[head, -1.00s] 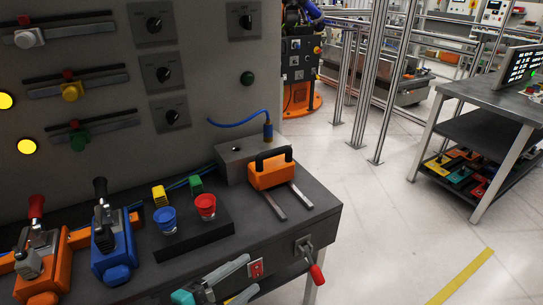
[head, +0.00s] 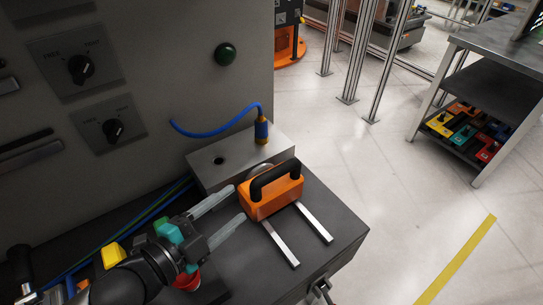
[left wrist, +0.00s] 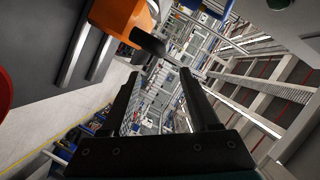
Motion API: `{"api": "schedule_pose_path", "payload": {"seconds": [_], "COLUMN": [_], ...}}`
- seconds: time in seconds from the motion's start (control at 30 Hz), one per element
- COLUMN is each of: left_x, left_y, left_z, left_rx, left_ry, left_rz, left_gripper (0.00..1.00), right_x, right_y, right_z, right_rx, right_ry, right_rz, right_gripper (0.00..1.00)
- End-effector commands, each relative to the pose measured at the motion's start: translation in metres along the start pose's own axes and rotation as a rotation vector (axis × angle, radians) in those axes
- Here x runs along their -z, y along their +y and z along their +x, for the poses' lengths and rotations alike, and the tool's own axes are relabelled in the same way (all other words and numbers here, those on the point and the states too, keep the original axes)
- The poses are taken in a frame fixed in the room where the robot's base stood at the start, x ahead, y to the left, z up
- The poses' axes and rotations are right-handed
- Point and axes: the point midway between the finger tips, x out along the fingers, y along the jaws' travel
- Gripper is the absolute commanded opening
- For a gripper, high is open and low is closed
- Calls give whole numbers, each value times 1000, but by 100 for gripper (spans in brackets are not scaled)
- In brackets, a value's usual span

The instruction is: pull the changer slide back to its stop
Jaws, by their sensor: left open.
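The changer slide is an orange block (head: 272,199) with a black arched handle (head: 275,176). It sits on two pale metal rails (head: 314,223) at the bench's right end, against the grey metal box. In the left wrist view the orange block (left wrist: 114,14) is at the top, and its black handle (left wrist: 148,42) lies just beyond my fingertips. My left gripper (head: 238,201) is open and empty, its two grey fingers pointing at the slide's left side. Whether a fingertip touches the block I cannot tell. My right gripper is not in view.
The grey box (head: 212,172) behind the slide carries a blue cable (head: 218,130) with a plug. The bench (head: 335,232) is bare beside the rails. A shelved table (head: 486,95) stands at right, with open floor between.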

Motion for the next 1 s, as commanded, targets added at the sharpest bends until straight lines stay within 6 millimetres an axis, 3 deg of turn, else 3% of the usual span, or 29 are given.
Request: {"api": "schedule_pose_path", "payload": {"seconds": [0.3,1.0], "left_x": [0,0], "left_y": [-1,0], "left_z": [27,124], "left_rx": [3,2], "left_ry": [1,0], "left_rz": [2,1], "left_gripper": [62,62], "right_x": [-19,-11], "right_y": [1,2], "right_z": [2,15], "right_rx": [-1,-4], "right_ry": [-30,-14], "right_rz": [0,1], "right_gripper": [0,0]}}
